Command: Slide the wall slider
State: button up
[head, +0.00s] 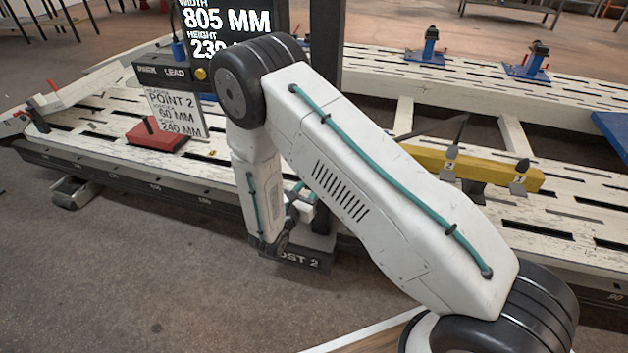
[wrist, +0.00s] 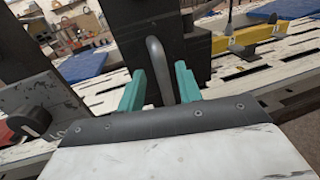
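The wall slider appears to be the dark block in the wrist view (wrist: 150,20) with a bent grey bar handle (wrist: 160,70) on its front. My gripper (wrist: 161,80) has its two teal fingers apart, one on each side of the handle. The handle stands between them, and I see no clear grip on it. In the head view, my gripper (head: 299,192) is low by the dark upright post (head: 326,90), mostly hidden by my own arm. A dark block lettered "OST 2" (head: 300,258) shows at the foot of the post. The handle is hidden in that view.
A slotted white bench (head: 80,160) runs behind my gripper. On it are a red block (head: 155,136), a "POINT 2" sign (head: 178,112) and a yellow bar (head: 470,168). Blue clamps (head: 428,52) stand further back. The floor (head: 120,270) at front left is clear.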

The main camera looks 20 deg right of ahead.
jog(key=shift+x, duration=1.9)
grip_shut()
notch_tip(320, 180, up, 11)
jog(key=shift+f, duration=0.15)
grip_release()
